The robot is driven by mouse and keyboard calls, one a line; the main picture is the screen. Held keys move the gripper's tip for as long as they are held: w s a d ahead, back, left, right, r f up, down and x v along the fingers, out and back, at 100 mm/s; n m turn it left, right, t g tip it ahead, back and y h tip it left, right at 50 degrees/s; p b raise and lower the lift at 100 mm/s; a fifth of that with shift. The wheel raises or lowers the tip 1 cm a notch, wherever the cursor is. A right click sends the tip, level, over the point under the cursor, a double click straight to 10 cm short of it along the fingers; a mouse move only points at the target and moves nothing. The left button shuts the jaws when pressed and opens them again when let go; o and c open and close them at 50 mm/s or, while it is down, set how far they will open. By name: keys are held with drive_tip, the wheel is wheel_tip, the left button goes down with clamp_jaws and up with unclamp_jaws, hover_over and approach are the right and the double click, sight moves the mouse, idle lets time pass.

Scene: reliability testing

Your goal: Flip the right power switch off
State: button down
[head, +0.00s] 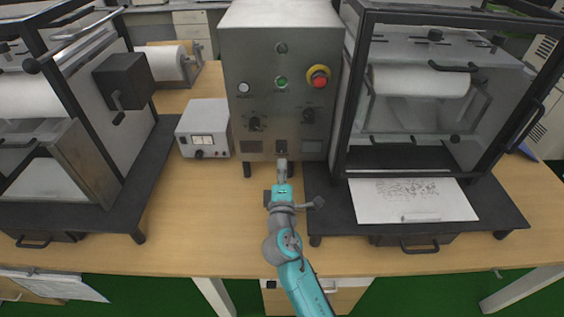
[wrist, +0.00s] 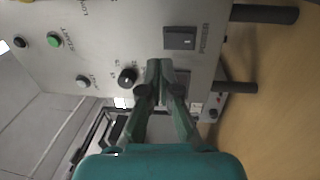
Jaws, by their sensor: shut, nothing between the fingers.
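A grey metal control box (head: 265,60) stands on the table in the head view. The fingers (wrist: 166,68) cover part of the panel; contact cannot be told.
A small white meter box (head: 203,128) stands left. Framed machines (head: 440,90) (head: 70,120) flank the box. Bare table lies in front, left.

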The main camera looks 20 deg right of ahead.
drive_tip(key=v, duration=0.6)
drive_tip(key=shift+s+r, duration=0.35)
drive_tip(key=shift+r, duration=0.4)
drive_tip(key=shift+a, duration=0.1)
drive_tip(key=s+d+f+m+g+y, duration=0.1)
drive_tip(key=s+f+m+y, duration=0.15)
drive_tip(key=s+f, duration=0.65)
drive_tip(key=s+f+m+g+y, duration=0.1)
drive_tip(key=s+f+g+y, duration=0.3)
drive_tip(key=s, duration=0.9)
drive_tip(key=s+r+m, duration=0.2)
drive_tip(key=s+m, duration=0.1)
drive_tip(key=s, duration=0.4)
drive_tip(key=s+d+r+m+t, duration=0.1)
drive_tip(key=s+m, duration=0.3)
drive_tip(key=s, duration=0.4)
drive_tip(key=s+r+m, duration=0.3)
drive_tip(key=s+m, duration=0.1)
drive_tip(key=s, duration=0.3)
drive_tip(key=shift+s+d, duration=0.25)
drive_tip(key=shift+s, duration=0.1)
drive_tip(key=shift+h, duration=0.25)
